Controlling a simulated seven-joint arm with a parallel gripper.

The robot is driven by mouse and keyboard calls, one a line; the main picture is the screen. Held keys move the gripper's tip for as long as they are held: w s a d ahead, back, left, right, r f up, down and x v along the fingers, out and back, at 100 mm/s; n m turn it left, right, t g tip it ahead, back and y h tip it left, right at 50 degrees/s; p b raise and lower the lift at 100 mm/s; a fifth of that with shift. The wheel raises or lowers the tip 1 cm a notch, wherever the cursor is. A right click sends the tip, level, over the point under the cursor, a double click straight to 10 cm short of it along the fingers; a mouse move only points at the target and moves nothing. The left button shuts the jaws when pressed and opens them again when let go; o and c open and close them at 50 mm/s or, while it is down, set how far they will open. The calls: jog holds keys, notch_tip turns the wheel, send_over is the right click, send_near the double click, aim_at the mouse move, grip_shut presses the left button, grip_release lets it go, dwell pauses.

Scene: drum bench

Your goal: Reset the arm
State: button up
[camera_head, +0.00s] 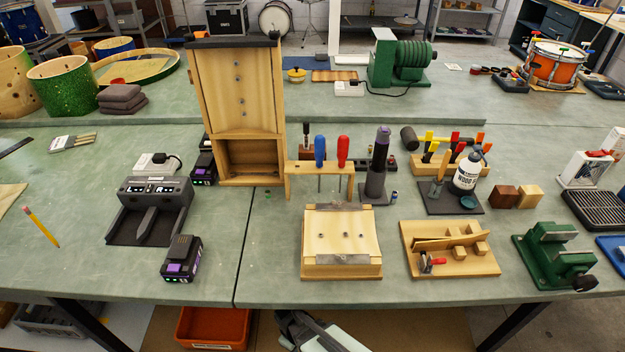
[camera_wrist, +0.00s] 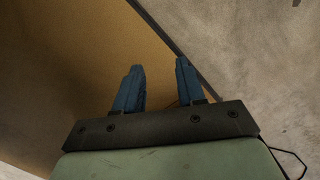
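My gripper shows in the wrist view (camera_wrist: 160,82) with its two blue fingers apart and nothing between them. It points at a brown panel and grey floor. In the head view, part of my arm shows at the bottom centre, below the front edge of the bench (camera_head: 215,288). The fingertips cannot be made out there. No object of the bench is near the fingers in the wrist view.
The bench front holds a wooden block with a clamped sheet (camera_head: 342,235), a charger dock (camera_head: 150,208), a battery (camera_head: 181,259), a wooden tray (camera_head: 450,262) and a green vise (camera_head: 553,255). A tall wooden cabinet (camera_head: 240,100) stands behind. An orange bin (camera_head: 213,328) is below.

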jog(key=s+d+m+g, duration=0.3)
jog(key=s+d+m, duration=0.2)
jog(key=d, duration=0.6)
jog(key=s+d+m+g, duration=0.3)
jog(key=s+d+m, duration=0.3)
jog(key=s+d, duration=0.4)
jog(key=shift+d+r+y, duration=0.35)
jog(key=shift+d+y, duration=0.05)
jog(key=shift+d, duration=0.1)
